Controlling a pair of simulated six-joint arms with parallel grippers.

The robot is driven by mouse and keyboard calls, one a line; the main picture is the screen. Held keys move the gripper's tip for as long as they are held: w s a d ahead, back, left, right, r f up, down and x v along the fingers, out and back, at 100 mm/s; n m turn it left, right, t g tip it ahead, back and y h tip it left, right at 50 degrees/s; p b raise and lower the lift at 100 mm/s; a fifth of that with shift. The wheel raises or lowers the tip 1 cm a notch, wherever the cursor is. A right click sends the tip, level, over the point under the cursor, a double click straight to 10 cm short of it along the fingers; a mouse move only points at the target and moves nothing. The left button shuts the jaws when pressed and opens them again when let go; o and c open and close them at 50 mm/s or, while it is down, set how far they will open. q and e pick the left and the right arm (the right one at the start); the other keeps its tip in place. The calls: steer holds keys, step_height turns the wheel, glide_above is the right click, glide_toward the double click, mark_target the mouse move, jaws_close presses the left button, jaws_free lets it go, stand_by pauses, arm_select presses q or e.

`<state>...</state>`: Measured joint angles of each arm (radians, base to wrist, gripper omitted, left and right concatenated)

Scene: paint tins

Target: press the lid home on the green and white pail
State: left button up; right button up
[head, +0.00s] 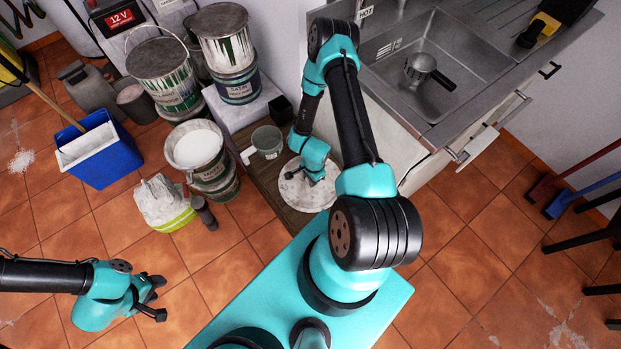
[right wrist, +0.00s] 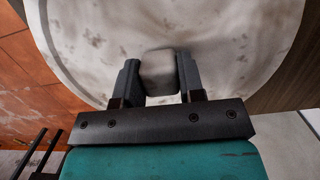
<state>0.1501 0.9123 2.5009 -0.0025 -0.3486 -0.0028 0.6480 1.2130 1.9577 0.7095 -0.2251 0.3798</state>
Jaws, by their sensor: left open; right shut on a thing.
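A round, whitish, stained lid (head: 298,195) lies on the brown wooden surface beside my base, with a block-like grip (right wrist: 158,72) at its middle. My right gripper (head: 314,179) is shut on that grip, one finger on each side; the lid fills most of the right wrist view (right wrist: 225,35). An open pail (head: 212,168) with green and white markings, pale inside, stands on another tin left of the lid. I cannot tell for certain that it is the pail named. My left gripper (head: 153,297) is open and empty over the floor at lower left.
Paint-streaked tins (head: 160,62) stand behind the open pail. A grey-green cup (head: 267,142) stands close to the lid. A steel sink (head: 430,90) is at upper right.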

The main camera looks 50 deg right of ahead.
steer(key=shift+f, duration=0.25)
steer(key=o, duration=0.8)
steer(key=shift+s+d+r, duration=0.1)
steer(key=shift+d+r, duration=0.3)
steer(key=shift+r, duration=2.5)
steer(key=shift+s+d+r, duration=0.1)
steer(key=shift+d+r, duration=0.25)
steer(key=shift+r, duration=2.5)
steer(key=shift+s+d+r, duration=0.1)
steer(key=shift+d+r, duration=0.3)
steer(key=shift+r, duration=2.5)
